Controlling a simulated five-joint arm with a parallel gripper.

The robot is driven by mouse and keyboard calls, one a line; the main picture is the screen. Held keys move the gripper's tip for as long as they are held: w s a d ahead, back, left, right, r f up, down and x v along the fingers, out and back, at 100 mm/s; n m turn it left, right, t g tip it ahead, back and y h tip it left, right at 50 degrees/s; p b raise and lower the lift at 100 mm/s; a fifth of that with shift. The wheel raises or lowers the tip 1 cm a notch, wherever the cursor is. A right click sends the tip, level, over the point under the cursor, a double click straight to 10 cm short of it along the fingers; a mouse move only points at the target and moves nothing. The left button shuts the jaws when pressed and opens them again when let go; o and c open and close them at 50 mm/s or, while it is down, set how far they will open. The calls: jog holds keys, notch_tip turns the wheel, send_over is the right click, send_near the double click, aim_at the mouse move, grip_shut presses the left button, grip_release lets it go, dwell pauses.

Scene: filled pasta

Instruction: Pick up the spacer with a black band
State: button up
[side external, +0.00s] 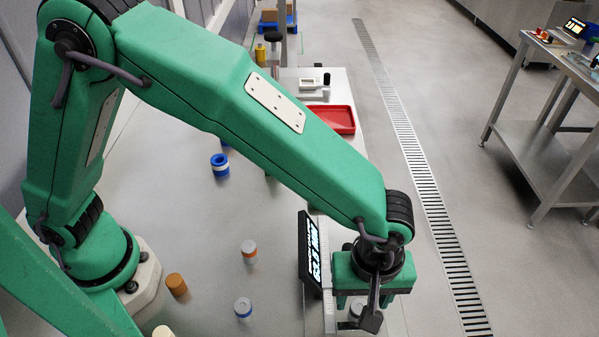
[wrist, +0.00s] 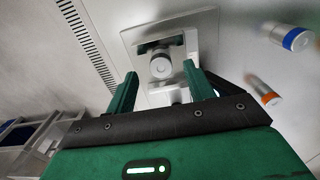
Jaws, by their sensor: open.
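A pale grey spacer (wrist: 160,68) with a round hole stands between and beyond my fingertips in the wrist view. It also shows, partly hidden, beneath my gripper in the side view (side external: 355,311). My gripper (wrist: 160,74) is open, pointing down, with one finger on each side of this spacer. I cannot tell whether the fingers touch it. In the side view my gripper (side external: 356,312) is low at the front right of the table, beside a black display (side external: 310,250).
A red tray (side external: 333,120) lies farther back. The central table is mostly clear.

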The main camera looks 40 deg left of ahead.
aim_at(360, 306)
jog(key=shift+a+f, duration=0.1)
jog(key=shift+f, duration=2.15)
grip_shut()
jog(key=shift+r, duration=0.1)
jog(key=shift+r, duration=4.95)
